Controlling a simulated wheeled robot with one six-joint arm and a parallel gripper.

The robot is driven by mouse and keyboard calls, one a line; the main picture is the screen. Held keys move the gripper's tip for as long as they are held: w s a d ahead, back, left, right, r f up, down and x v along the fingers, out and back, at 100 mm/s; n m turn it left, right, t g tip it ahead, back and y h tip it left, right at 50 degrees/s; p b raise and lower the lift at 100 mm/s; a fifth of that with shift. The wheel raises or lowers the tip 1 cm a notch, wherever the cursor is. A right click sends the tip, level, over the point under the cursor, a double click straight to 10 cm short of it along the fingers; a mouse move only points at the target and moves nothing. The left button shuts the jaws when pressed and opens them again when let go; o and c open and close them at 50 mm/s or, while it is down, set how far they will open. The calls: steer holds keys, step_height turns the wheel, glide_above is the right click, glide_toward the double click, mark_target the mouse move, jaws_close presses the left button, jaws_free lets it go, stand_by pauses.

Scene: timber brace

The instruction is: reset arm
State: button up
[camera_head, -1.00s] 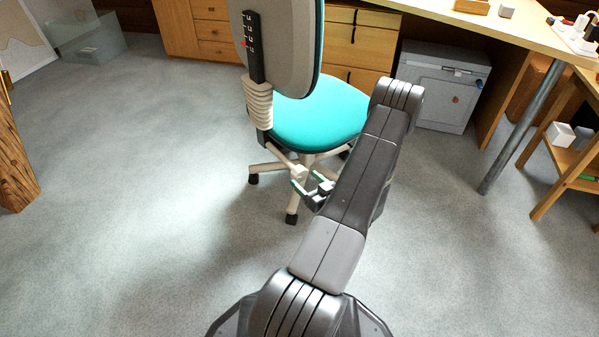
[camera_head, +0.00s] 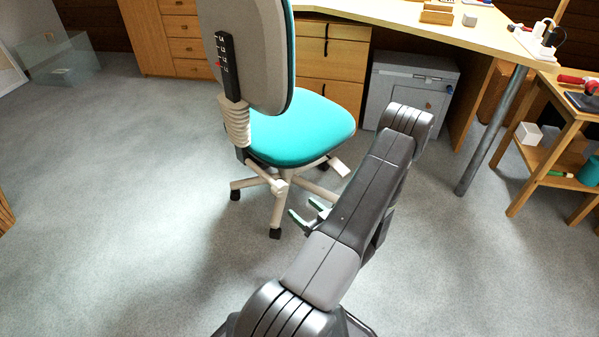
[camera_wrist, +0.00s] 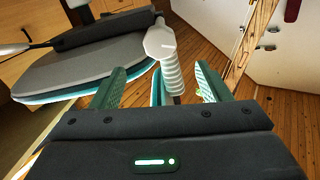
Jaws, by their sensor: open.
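My gripper (camera_head: 310,214) shows in the head view just left of my arm, low over the floor near the base of the office chair. In the wrist view my gripper (camera_wrist: 160,90) has its two green fingers apart, with nothing held between them. The chair's ribbed light column (camera_wrist: 172,75) shows beyond the gap between the fingers. My arm reaches forward and to the right from the bottom of the head view, and it hides part of the gripper.
A turquoise office chair (camera_head: 300,132) stands ahead, close to my gripper. Behind it are a wooden desk (camera_head: 400,22) and a grey cabinet (camera_head: 412,92). A metal desk leg (camera_head: 492,130) and a wooden shelf stand (camera_head: 545,160) are at right. Open carpet (camera_head: 110,200) lies at left.

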mark_target(283, 191)
steer(key=b+x, duration=0.3)
steer(key=x, duration=1)
steer(key=shift+w+a, duration=0.25)
steer(key=shift+w, duration=0.05)
steer(key=shift+s, duration=0.1)
